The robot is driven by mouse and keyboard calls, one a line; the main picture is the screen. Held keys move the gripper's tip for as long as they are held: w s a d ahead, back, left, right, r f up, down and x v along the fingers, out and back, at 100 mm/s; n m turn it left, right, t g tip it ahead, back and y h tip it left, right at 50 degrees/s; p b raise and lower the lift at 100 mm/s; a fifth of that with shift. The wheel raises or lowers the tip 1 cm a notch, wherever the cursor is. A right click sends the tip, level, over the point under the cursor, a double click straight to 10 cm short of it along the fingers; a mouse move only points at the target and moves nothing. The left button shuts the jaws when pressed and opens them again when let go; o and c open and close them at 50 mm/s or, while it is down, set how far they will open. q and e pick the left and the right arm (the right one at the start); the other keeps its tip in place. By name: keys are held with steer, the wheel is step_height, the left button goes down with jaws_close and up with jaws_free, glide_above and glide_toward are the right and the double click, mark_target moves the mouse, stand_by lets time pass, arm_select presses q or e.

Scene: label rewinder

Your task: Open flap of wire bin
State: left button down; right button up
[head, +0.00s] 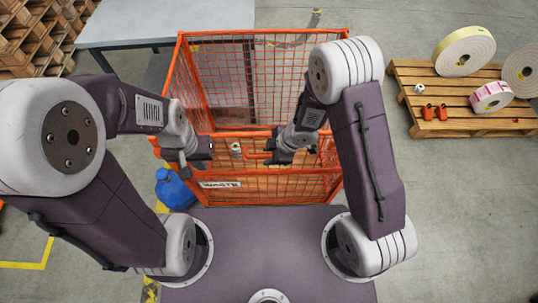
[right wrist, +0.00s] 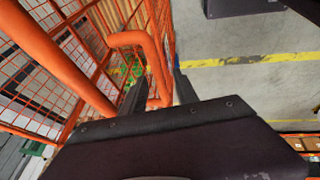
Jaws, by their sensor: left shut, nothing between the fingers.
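The orange wire bin (head: 262,80) stands in front of me in the head view. Its front wire flap (head: 270,185) is below the level of the tall back and carries a "WASTE" sign (head: 221,184). My right gripper (head: 270,158) is at the top of the front, by an orange handle bar. In the right wrist view the bent orange handle (right wrist: 158,70) runs between the two dark fingers, which are apart; I cannot tell whether they touch it. My left gripper (head: 184,174) is shut and empty at the bin's front left corner.
A blue container (head: 174,190) stands by the bin's left front. A wooden pallet (head: 440,95) with label rolls (head: 463,50) and small orange items lies at right. A grey table (head: 165,20) is behind left. Floor between bin and pallet is clear.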

steer(key=shift+w+a, duration=0.1)
jaws_close()
stand_by(1.2)
